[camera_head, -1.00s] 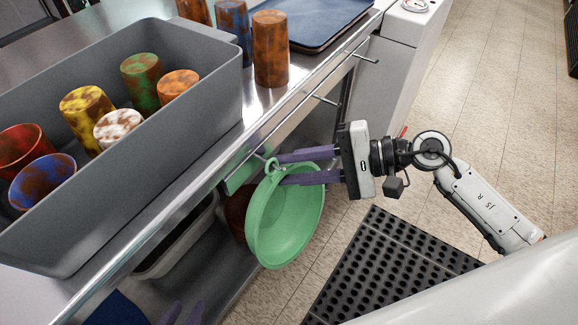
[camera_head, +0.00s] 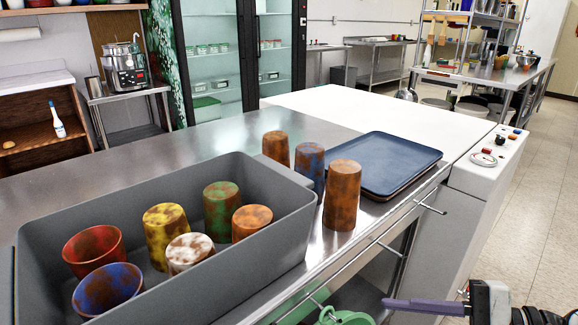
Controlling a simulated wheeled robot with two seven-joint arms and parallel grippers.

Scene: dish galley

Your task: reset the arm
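My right gripper (camera_head: 400,308) is at the bottom right edge of the head view, in front of the counter. One purple finger points left, and the other is cut off by the lower edge. The fingers stood apart a second ago. The finger holds nothing that I can see. A green colander (camera_head: 345,318) shows only its top at the bottom edge, left of the fingertip, with a visible gap between them. My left gripper is out of view.
A grey bin (camera_head: 290,225) on the steel counter holds several stained cups. Three brown and blue cups (camera_head: 342,195) stand beside it. A blue tray (camera_head: 385,160) lies behind them. A white machine (camera_head: 480,170) with knobs is at right. Floor at far right is clear.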

